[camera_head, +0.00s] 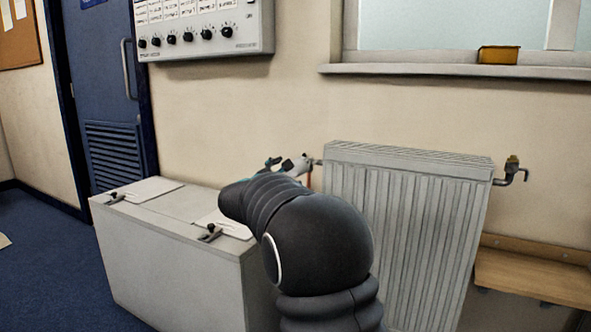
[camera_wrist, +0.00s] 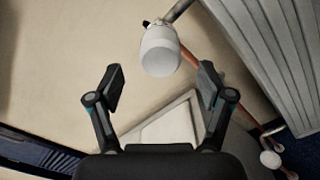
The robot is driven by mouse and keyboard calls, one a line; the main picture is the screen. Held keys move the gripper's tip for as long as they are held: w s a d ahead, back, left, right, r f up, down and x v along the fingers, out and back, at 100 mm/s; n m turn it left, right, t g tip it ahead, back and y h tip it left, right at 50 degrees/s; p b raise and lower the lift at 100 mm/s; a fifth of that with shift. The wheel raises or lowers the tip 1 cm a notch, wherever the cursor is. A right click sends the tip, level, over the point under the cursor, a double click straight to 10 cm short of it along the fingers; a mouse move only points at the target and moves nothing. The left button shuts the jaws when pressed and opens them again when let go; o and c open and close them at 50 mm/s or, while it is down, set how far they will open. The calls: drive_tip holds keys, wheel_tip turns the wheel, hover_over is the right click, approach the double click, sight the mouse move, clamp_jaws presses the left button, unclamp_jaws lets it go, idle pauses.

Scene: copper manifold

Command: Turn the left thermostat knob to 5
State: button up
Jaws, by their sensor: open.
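The white thermostat knob (camera_wrist: 160,50) sits on a pipe at the left end of the radiator. In the wrist view it is just beyond the fingertips, roughly centred between them. My gripper (camera_wrist: 160,82) is open with wide-spread fingers, and nothing is held. No contact with the knob shows. In the head view the knob (camera_head: 299,165) is small beside the radiator, and part of my gripper (camera_head: 275,162) shows just left of it, mostly behind my arm. I cannot read any numbers on the knob.
The white ribbed radiator (camera_head: 405,220) stands right of the knob. A copper pipe (camera_wrist: 188,54) runs close by. A grey box (camera_head: 170,260) with latches stands below left. A control panel (camera_head: 205,25) hangs above, and a wooden bench (camera_head: 535,278) is at the right.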

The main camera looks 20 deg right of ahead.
sight(296, 168)
drive_tip(key=x, duration=0.5)
drive_tip(key=shift+w+d, duration=0.2)
drive_tip(key=shift+d, duration=0.1)
drive_tip(key=c, duration=1.2)
